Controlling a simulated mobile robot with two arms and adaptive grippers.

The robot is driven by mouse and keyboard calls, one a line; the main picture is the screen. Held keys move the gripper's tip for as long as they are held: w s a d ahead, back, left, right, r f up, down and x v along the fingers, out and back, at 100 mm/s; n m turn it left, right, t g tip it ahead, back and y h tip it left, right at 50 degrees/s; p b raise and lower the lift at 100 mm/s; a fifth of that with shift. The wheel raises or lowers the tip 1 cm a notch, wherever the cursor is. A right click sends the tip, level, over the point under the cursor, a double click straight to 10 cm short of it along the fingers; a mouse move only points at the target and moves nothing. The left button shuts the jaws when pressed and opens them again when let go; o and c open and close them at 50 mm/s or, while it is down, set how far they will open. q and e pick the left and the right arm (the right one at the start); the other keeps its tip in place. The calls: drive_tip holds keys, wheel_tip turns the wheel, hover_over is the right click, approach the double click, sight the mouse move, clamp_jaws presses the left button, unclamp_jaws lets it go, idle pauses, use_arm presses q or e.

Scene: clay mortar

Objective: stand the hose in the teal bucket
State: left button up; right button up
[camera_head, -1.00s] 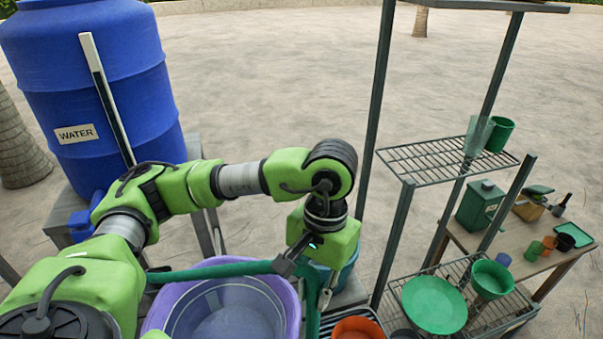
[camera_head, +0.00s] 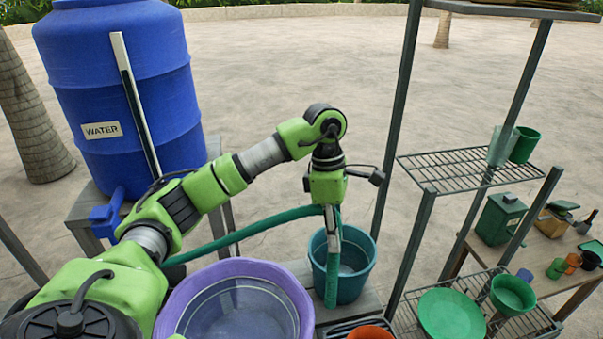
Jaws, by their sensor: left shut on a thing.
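The teal bucket (camera_head: 362,287) stands upright right of the purple basin. My left gripper (camera_head: 332,222) is shut on the green hose (camera_head: 255,229) above the bucket's near left side. From the grip, the hose runs left behind my arm. Its other part hangs down, and its lower end (camera_head: 331,290) covers the bucket's near rim and wall in the picture, so it seems to be in front of the bucket rather than inside. The exact depth is hard to tell. My right gripper is not in view.
The purple basin (camera_head: 178,300) is close on the left. A wire shelf rack (camera_head: 455,172) with a post stands to the right. The blue water tank (camera_head: 125,75) is at the back left. An orange pot (camera_head: 370,332) is below the bucket in the picture.

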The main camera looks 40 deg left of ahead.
use_arm(q)
drive_tip(key=w+a+r+n+t+p, duration=0.1)
drive_tip(key=w+a+n+t+p, duration=0.15)
drive_tip(key=a+n, duration=0.55)
drive_tip(key=w+a+r+n+t+p, duration=0.15)
drive_tip(key=w+a+n, duration=0.35)
drive_tip(key=n, duration=0.6)
drive_tip(key=s+a+f+b+x, duration=0.1)
drive_tip(key=s+b+x, duration=0.1)
drive_tip(key=b+x, duration=1)
wheel_tip(320, 180, down, 6)
drive_tip(key=shift+w+d+r+y, duration=0.1)
drive_tip(key=shift+w+d+y, duration=0.3)
drive_tip(key=shift+w+d, duration=0.2)
drive_tip(key=shift+s, duration=0.1)
drive_tip(key=o, duration=1)
drive_tip(key=shift+o, duration=0.2)
drive_tip(key=o, duration=0.8)
